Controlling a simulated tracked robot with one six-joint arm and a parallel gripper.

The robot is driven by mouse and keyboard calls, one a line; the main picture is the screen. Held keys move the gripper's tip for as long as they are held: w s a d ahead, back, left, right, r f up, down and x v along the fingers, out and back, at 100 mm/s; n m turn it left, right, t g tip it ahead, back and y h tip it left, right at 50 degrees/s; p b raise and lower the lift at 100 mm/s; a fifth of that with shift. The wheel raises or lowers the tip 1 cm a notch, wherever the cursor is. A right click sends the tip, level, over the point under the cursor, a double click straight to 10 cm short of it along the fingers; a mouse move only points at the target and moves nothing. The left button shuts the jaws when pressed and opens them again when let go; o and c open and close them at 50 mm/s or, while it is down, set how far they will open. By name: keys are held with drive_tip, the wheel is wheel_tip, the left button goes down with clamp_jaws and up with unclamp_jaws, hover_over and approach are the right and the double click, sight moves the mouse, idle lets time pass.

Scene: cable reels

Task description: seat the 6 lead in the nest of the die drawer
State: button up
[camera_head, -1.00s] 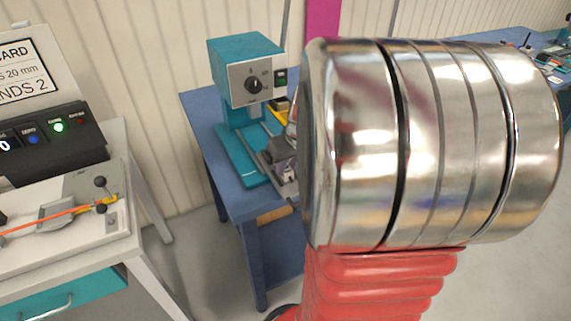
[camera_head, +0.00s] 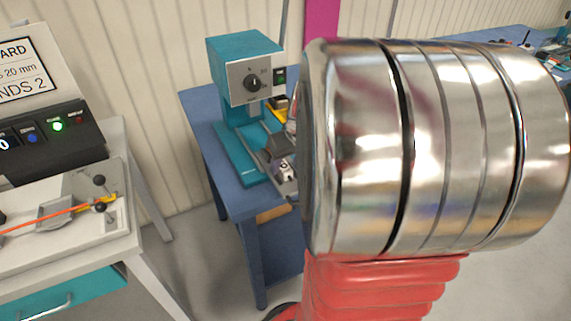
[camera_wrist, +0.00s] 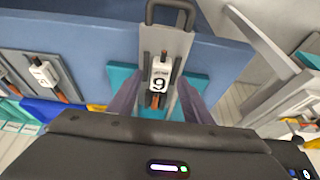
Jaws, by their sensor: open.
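A white tag block (camera_wrist: 161,75) on a lead with copper-orange ends lies in a channel of the grey die drawer (camera_wrist: 178,42). Its digit reads as 9 in the wrist view; whether it is a 6 upside down I cannot tell. My gripper (camera_wrist: 160,88) is open, with one dark finger on either side of the block and gaps visible. In the head view, the drawer area lies at the foot of the teal press (camera_head: 248,75), partly hidden by my arm; a small white block (camera_head: 285,169) shows there.
Another lead with a white tag (camera_wrist: 44,74) lies on a grey holder at the left of the wrist view. The press stands on a blue table (camera_head: 225,190). A white bench (camera_head: 75,245) with an orange cable (camera_head: 45,220) is at the left.

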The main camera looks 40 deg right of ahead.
drive_tip(key=v, duration=1.3)
drive_tip(key=shift+a, duration=0.1)
drive_tip(key=s+a+f+n, duration=0.1)
drive_tip(key=s+a, duration=0.1)
drive_tip(key=a, duration=1.1)
drive_tip(key=s+a+f+n+t+y, duration=0.1)
drive_tip(key=s+a+f+n, duration=0.1)
drive_tip(key=a, duration=1.1)
drive_tip(key=shift+s, duration=0.5)
drive_tip(key=shift+a, duration=0.15)
drive_tip(key=shift+c, duration=0.6)
